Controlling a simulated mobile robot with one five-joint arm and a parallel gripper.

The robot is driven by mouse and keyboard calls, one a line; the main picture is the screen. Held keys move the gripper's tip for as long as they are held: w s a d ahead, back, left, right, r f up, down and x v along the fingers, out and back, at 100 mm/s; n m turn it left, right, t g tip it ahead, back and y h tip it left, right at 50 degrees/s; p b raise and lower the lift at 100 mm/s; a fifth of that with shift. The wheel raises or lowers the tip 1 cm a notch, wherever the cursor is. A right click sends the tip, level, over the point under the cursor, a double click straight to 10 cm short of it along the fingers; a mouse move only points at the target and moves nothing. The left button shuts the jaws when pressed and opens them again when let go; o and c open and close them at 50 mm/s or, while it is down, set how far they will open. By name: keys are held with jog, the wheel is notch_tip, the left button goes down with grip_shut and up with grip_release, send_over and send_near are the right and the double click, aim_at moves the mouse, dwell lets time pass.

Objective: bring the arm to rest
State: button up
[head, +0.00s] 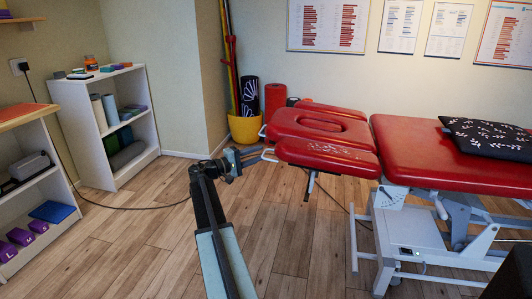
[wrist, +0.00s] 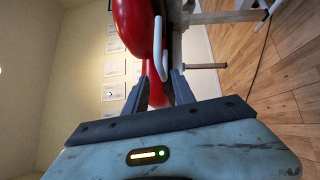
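My arm reaches forward from the bottom of the head view, raised over the wooden floor. My gripper (head: 233,161) is at its far end, in front of the head end of the red treatment table (head: 415,150). In the wrist view my gripper (wrist: 159,86) has its two dark fingers apart, with nothing between them. The red table (wrist: 135,25) and a white handle (wrist: 158,50) show beyond the fingers. I cannot tell how far the gripper is from them.
A white shelf (head: 138,158) with rolled mats stands at the left, and another shelf is at the left edge. A yellow pot (head: 245,130) stands in the corner. A black cable (head: 135,207) crosses the floor. Open floor (head: 120,255) lies left of my arm.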

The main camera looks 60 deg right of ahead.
jog(key=shift+w+a, duration=0.3)
jog(key=shift+a, duration=0.3)
jog(key=w+a+n+t+h+p, duration=0.15)
jog(key=w+a+t, duration=0.25)
jog(key=w+a, duration=0.75)
jog(key=w+a+f+n+t+y+p, duration=0.1)
jog(key=w+a+f+y, duration=0.15)
jog(key=a, duration=0.45)
jog(key=w+a+f+n+t+y, duration=0.1)
jog(key=a+f+t, duration=0.15)
jog(key=a, duration=0.45)
jog(key=s+a+f+y, duration=0.3)
jog(key=a+f+y, duration=0.2)
jog(key=a, duration=0.8)
jog(key=s+a+f+n+t+y+p, duration=0.1)
jog(key=s+a+f+y, duration=0.4)
jog(key=a, duration=0.8)
jog(key=s+a+f+y, duration=0.1)
jog(key=a+f+y, duration=0.4)
jog(key=a, duration=0.8)
notch_tip(320, 180, up, 36)
jog(key=a+p, duration=0.1)
jog(key=p, duration=3.7)
jog(key=shift+r, duration=0.25)
